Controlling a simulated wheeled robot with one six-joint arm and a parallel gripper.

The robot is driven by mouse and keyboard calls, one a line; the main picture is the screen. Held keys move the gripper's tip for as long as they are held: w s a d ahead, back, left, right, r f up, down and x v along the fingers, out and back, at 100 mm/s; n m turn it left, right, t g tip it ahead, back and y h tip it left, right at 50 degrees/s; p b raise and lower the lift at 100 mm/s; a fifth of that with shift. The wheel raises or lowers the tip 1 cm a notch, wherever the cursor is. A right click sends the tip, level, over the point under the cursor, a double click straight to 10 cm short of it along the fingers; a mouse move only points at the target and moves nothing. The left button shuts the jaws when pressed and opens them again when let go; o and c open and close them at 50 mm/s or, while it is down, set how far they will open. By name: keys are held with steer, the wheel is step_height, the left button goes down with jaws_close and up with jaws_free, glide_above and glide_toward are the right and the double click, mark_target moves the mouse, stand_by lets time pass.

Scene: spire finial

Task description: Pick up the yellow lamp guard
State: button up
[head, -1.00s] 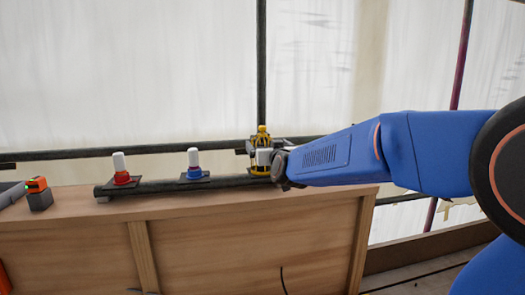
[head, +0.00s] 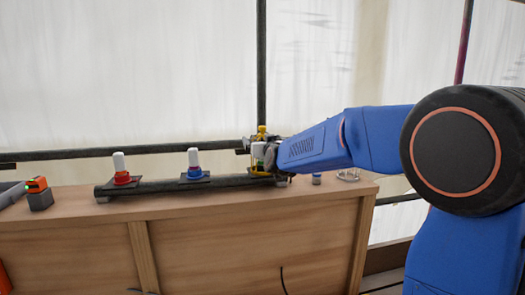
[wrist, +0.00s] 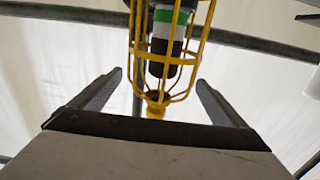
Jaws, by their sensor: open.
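The yellow lamp guard (wrist: 190,78) is a wire cage that shows large in the wrist view, at top centre. A dark, white and green lamp body shows inside its bars. My gripper (wrist: 160,80) is open, with one finger on each side of the lower part of the cage in that view; I cannot tell whether either finger touches it. In the head view the guard's yellow top (head: 262,131) shows at the right end of the dark rail, and my gripper (head: 266,153) covers much of the rest.
A red-based white lamp (head: 120,168) and a blue-based white lamp (head: 194,164) stand on the dark rail (head: 150,187) to the left. An orange and black tool (head: 38,193) lies at the far left. A small jar (head: 316,179) and clear glassware (head: 348,175) sit at the right.

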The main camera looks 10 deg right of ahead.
steer(key=c, duration=1.2)
steer(key=shift+o, duration=0.2)
